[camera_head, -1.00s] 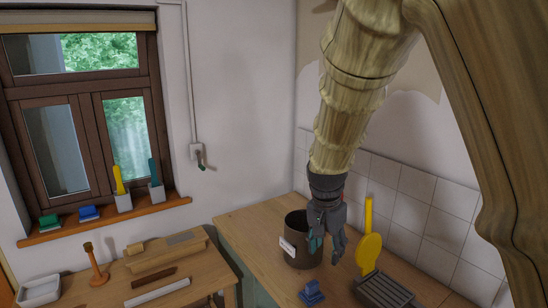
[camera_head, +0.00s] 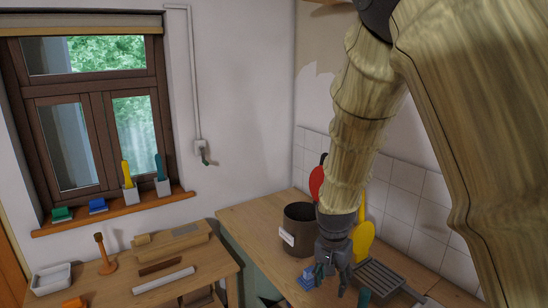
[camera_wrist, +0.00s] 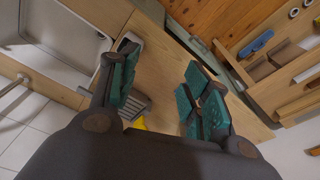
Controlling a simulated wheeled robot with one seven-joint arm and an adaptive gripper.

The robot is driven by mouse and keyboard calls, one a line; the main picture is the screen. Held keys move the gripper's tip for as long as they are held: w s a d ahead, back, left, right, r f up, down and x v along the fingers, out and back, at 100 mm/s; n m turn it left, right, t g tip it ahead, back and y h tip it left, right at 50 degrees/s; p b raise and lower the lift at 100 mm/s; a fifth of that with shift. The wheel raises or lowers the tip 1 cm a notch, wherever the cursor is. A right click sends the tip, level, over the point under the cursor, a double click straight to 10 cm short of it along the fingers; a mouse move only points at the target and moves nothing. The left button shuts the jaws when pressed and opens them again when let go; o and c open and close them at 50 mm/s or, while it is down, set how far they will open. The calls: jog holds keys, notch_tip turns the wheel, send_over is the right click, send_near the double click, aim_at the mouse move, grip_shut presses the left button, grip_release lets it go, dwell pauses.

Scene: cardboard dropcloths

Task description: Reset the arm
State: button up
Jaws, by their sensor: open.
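My gripper (camera_head: 332,282) hangs at the end of my wood-textured arm over the right-hand counter (camera_head: 258,222), in front of a dark brown pot (camera_head: 298,226). In the wrist view my gripper (camera_wrist: 162,95) shows its two teal-padded fingers spread apart, with nothing between them. A small blue item (camera_head: 306,278) sits on the counter just left of the fingers in the head view. My arm partly hides a yellow paddle-shaped item (camera_head: 364,240) and a red item (camera_head: 317,180) by the tiled wall.
A grey ribbed rack (camera_head: 378,277) lies right of my gripper. A wooden table (camera_head: 130,284) at the left bears a wooden box, a white tray (camera_head: 50,279) and rods. The windowsill (camera_head: 110,214) holds blocks and cups. In the wrist view, a sink (camera_wrist: 60,45) lies at left.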

jog(key=s+d+f+n, duration=0.2)
jog(key=s+f, duration=0.5)
jog(key=f, duration=0.5)
jog(key=s+d+f+n, duration=0.1)
jog(key=s+d+f, duration=0.2)
jog(key=s+f, duration=0.65)
jog(key=s+d+f+n+g+y, duration=0.1)
jog(key=s+f+n, duration=0.1)
jog(key=s+f, duration=0.65)
jog(key=s+d+f+n, duration=0.15)
jog(key=s+f, duration=0.45)
jog(key=s, duration=0.6)
notch_tip(320, 180, down, 10)
jog(key=b, duration=1)
jog(key=shift+w+r, duration=0.15)
jog(key=shift+w, duration=0.05)
